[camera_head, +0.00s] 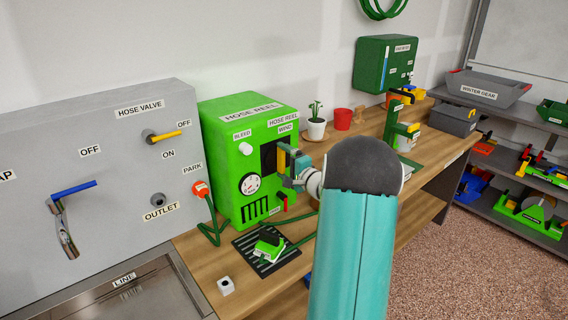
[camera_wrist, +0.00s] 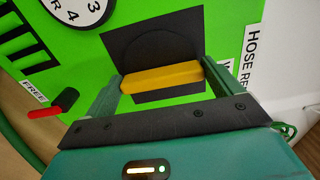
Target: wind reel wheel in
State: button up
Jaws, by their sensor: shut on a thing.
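The green hose reel box (camera_head: 240,130) stands on the wooden bench, labelled HOSE REEL, WIND and BLEED. A black square panel (camera_head: 268,156) on its face holds the reel wheel. In the wrist view the wheel is a dark disc (camera_wrist: 155,42) with a yellow bar (camera_wrist: 160,77) across its front. My gripper (camera_head: 284,158) is at the panel, and its two fingers close on the ends of the yellow bar in the wrist view (camera_wrist: 162,75). In the head view my gripper and arm hide most of the wheel.
A red lever (camera_head: 285,201) marked FREE in the wrist view and a round gauge (camera_head: 250,184) sit near the wheel. A green hose (camera_head: 213,229) runs from the red plug (camera_head: 200,188). A black slatted mat (camera_head: 283,257) lies in front.

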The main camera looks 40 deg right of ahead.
jog(key=shift+s+f, duration=0.1)
jog(key=o, duration=0.7)
jog(key=s+a, duration=0.1)
jog(key=s, duration=1.2)
jog(key=shift+s+a, duration=0.25)
jog(key=shift+s, duration=0.1)
